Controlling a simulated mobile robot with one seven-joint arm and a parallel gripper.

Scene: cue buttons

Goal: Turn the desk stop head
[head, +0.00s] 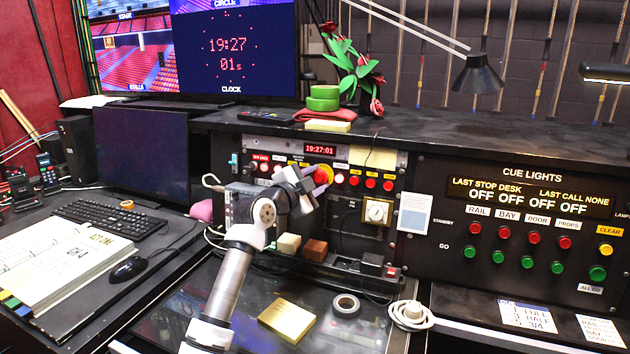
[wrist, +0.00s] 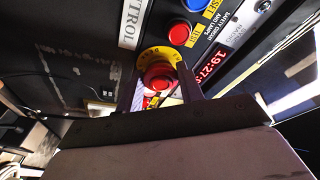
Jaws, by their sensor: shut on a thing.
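The desk stop head is a red mushroom button on a yellow ring. It shows in the wrist view (wrist: 158,78) between the two fingers of my gripper (wrist: 160,95). In the head view my gripper (head: 316,182) is up against the desk panel and hides most of the stop; part of the yellow ring (head: 326,172) shows beside it. The fingers are shut on the red head. How far the head is turned cannot be told.
The cue lights panel (head: 520,235) is further right. A brass block (head: 287,319) and a tape roll (head: 346,306) lie on the desk below.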

